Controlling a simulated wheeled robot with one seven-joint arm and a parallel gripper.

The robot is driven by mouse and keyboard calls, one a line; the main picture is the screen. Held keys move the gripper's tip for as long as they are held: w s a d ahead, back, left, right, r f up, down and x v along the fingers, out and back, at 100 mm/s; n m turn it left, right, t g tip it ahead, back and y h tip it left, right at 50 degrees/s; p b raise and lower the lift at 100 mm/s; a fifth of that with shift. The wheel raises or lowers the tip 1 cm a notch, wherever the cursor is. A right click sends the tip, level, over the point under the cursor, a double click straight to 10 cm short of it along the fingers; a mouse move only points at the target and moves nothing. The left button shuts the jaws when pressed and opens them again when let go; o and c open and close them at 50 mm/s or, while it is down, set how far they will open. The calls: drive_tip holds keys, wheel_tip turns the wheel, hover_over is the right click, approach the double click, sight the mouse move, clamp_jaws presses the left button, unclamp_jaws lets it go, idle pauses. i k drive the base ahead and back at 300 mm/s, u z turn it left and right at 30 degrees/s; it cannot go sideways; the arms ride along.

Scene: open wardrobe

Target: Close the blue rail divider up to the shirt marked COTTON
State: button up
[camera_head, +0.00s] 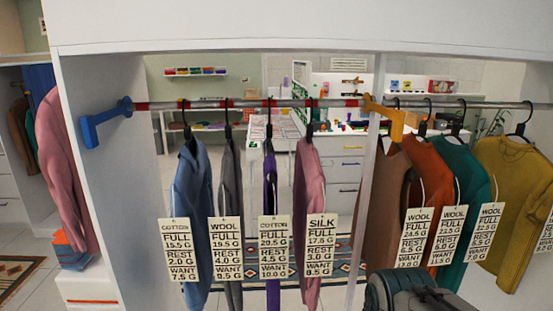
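The blue rail divider (105,122) hangs at the left end of the rail (225,104), near the left wardrobe wall. Bare rail lies between it and the first garment, a blue shirt (191,190) whose tag (174,249) reads COTTON. Farther right, a purple garment (270,190) also has a tag (274,246) reading COTTON. A grey garment (229,175) marked WOOL hangs between these two. The divider touches no garment. A dark rounded part of my arm shows at the bottom right; no gripper fingers show.
A pink SILK shirt (311,180) hangs right of the purple one. An orange divider (385,113) is on the rail by a white upright post (369,170). Brown, rust, teal and mustard garments (515,190) hang beyond it. A white panel (300,28) runs above the rail.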

sight(89, 123)
drive_tip(key=u, duration=1.55)
drive_tip(key=k, duration=0.2)
drive_tip(key=u, duration=0.5)
drive_tip(key=i, duration=0.2)
drive_tip(key=z, duration=0.15)
